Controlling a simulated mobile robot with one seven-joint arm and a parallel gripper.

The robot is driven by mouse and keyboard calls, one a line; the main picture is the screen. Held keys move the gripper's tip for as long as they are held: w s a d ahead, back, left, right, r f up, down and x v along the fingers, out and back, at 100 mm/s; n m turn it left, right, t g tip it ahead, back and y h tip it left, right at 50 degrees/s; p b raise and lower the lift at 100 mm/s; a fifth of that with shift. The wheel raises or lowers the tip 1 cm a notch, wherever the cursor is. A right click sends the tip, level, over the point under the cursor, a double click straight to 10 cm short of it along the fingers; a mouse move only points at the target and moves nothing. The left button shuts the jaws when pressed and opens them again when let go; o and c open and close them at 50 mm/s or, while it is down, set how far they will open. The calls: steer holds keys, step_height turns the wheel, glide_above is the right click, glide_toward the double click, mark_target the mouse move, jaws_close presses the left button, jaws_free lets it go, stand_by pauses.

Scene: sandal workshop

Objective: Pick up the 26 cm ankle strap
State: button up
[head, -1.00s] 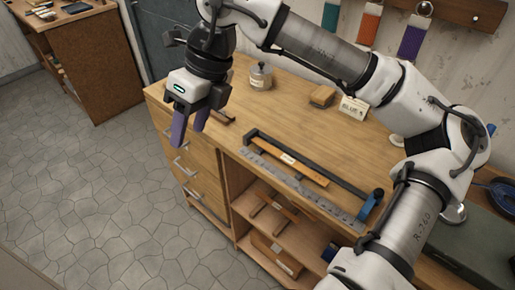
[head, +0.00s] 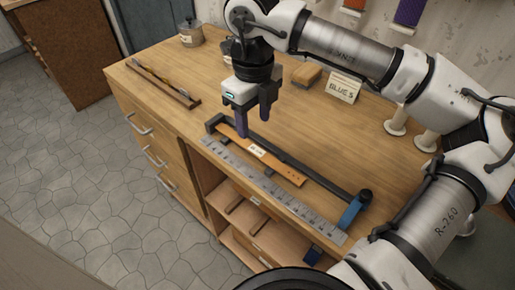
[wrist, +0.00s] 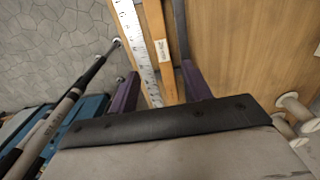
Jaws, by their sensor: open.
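An orange-tan leather strap (head: 285,173) with a small white label lies along the measuring fixture on the workbench; the label is too small to read. The strap (wrist: 154,18) also shows in the wrist view, running between my finger lines. My gripper (head: 254,120) is open and empty, its purple fingers pointing down above the strap's far left end. In the wrist view my gripper's fingers (wrist: 160,88) stand on either side of the strap. I cannot tell the exact height above it.
A grey ruler (head: 290,202) runs along the strap's near side, and a dark bar (head: 310,174) along its far side, with a blue piece (head: 350,212) at the right end. A wooden tray (head: 165,84), tan block (head: 306,75), sign (head: 342,89), jar (head: 189,33) and spools (head: 396,120) stand around.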

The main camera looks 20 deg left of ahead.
mark_target(257, 150)
steer(key=shift+w+d+f+p, duration=0.1)
steer(key=shift+f+p, duration=0.5)
steer(key=shift+f, duration=1.4)
steer(key=shift+w+d+f+p, duration=0.1)
steer(key=shift+f+p, duration=0.45)
steer(key=shift+f, duration=1.4)
jaws_close()
steer(key=shift+r, duration=0.15)
